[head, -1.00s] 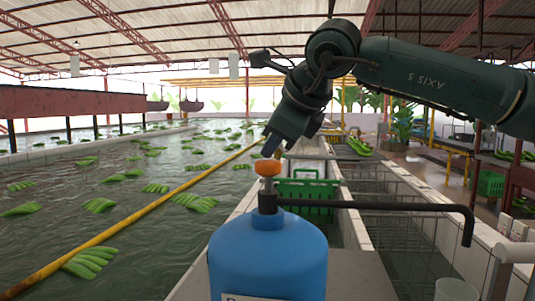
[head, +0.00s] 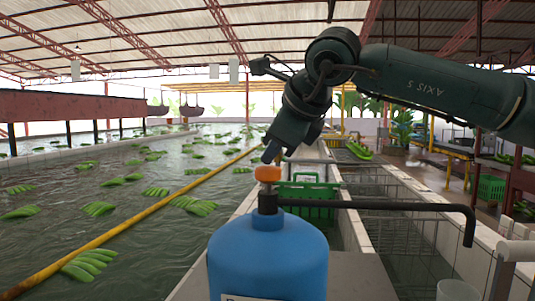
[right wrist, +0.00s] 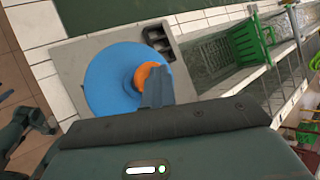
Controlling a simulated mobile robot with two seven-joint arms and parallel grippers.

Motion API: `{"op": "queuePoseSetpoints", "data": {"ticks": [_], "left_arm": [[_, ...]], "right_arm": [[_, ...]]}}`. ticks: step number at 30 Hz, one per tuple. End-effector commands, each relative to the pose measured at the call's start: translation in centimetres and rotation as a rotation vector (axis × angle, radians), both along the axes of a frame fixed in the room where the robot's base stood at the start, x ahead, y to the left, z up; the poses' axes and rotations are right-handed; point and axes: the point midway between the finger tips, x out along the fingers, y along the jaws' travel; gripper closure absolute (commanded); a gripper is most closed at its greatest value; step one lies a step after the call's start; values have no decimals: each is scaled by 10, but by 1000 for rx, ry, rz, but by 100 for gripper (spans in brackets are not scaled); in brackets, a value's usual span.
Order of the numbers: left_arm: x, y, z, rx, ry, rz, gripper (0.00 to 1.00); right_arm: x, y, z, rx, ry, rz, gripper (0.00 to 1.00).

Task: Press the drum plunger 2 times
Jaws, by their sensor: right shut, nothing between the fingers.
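The blue drum (head: 268,262) stands upright in the near middle of the head view. Its orange plunger cap (head: 267,173) sits on a short stem above a black collar, and a long black spout (head: 390,205) runs right and bends down. My right gripper (head: 269,156) points down, shut and empty, its fingertips at the top of the cap and seemingly touching it. In the right wrist view the shut fingers (right wrist: 156,86) overlap the edge of the orange cap (right wrist: 143,76) on the blue drum (right wrist: 107,83). My left gripper is not in view.
A green crate (head: 308,192) stands behind the drum. A clear cup (head: 457,290) is at the lower right below the spout. Water with floating banana bunches and a yellow pole (head: 130,234) lies left. Wire-sided basins run along the right.

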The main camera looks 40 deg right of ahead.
Motion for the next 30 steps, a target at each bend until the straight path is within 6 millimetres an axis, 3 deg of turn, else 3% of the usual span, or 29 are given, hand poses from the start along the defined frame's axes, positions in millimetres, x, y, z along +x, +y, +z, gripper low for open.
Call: {"op": "queuePoseSetpoints", "data": {"ticks": [7,21,30], "left_arm": [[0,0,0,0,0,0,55],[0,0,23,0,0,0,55],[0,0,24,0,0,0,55]], "right_arm": [[0,0,-4,1,11,1,100],[1,0,24,0,8,0,100],[1,0,25,1,5,1,100]]}}
